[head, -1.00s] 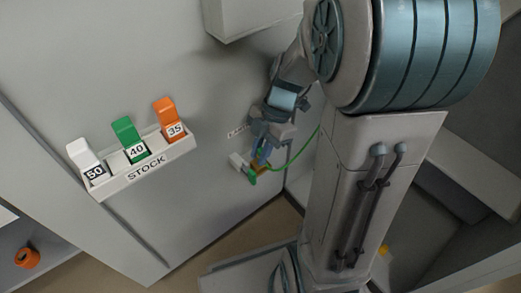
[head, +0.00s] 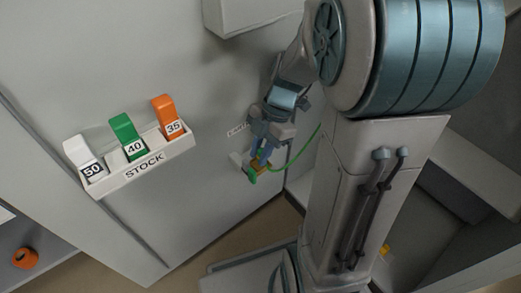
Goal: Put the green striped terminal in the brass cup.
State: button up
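My gripper (head: 261,156) is at the wall panel, pointing down at a small cluster of parts. A green piece (head: 252,175) shows just below the fingertips; whether it is the striped terminal is too small to tell. A brass-coloured piece (head: 265,165) sits right beside the fingers and is partly hidden; it may be the brass cup. A thin green cable (head: 301,150) runs from this cluster up to the right. The fingers overlap these parts, so I cannot see whether they are shut on anything. No stripes can be made out.
A white STOCK rack (head: 143,164) on the panel holds white 50, green 40 and orange 35 pieces. A pale block (head: 236,158) is left of my gripper. An orange ring (head: 25,258) lies on a shelf at lower left. My column stands close on the right.

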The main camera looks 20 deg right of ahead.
jog(key=o, duration=0.3)
jog(key=shift+r, duration=0.25)
notch_tip(320, 180, up, 4)
jog(key=p, duration=0.3)
jog(key=s+d+r+p, duration=0.4)
jog(key=s+d+r, duration=0.2)
jog(key=d, duration=0.4)
jog(key=shift+r, duration=0.3)
dwell(0.4)
